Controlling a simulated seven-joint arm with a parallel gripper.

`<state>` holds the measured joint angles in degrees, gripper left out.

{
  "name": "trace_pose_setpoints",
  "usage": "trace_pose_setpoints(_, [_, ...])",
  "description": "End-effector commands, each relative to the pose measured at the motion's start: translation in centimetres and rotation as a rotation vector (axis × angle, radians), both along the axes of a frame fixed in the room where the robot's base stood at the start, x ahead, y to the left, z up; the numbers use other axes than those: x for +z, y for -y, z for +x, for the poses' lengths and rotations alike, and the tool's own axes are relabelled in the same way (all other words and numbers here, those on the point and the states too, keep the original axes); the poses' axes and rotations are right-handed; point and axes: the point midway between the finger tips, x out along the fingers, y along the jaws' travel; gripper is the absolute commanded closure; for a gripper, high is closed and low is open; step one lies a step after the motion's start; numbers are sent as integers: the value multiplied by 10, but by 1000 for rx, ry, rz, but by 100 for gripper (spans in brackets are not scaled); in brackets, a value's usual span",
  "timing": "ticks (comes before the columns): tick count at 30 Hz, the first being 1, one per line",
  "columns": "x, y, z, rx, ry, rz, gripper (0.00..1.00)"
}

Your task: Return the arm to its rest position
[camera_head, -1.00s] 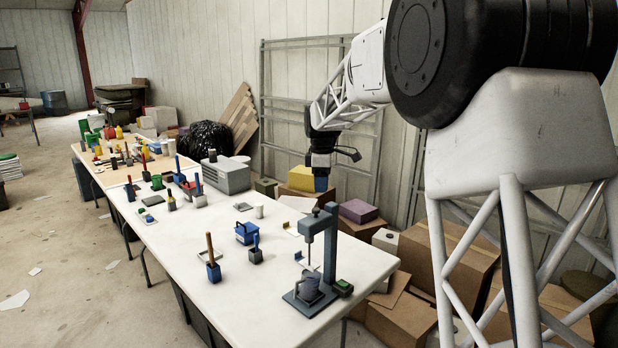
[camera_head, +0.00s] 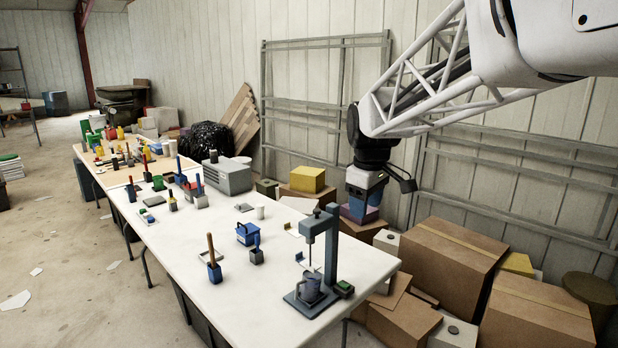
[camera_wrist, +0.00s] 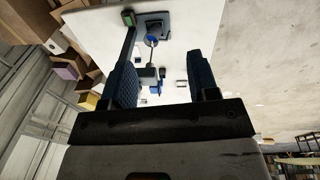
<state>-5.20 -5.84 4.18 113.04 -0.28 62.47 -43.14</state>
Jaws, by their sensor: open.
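My gripper (camera_head: 362,208) hangs from the end of my white lattice arm in the head view, beyond the right edge of the table, over stacked boxes. In the wrist view my gripper (camera_wrist: 158,85) shows its two blue fingers wide apart with nothing between them. The white table (camera_head: 200,245) with the press stand lies below and to the left of my gripper in the head view.
A blue-grey press stand (camera_head: 331,240) with a grey cup (camera_head: 309,288) under it stands at the near right of the table. Cardboard boxes (camera_head: 447,262) crowd the floor right of the table. A metal rack (camera_head: 300,105) leans on the wall.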

Motion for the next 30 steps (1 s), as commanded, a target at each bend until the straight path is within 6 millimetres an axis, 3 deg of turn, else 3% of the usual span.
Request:
trace_pose_setpoints(3, [0, 8, -32, -75, 12, 8, 45])
trace_pose_setpoints(17, [-21, 34, -146, -368, 53, 46, 45])
trace_pose_setpoints(30, [-60, 51, -251, -645, 91, 91, 45])
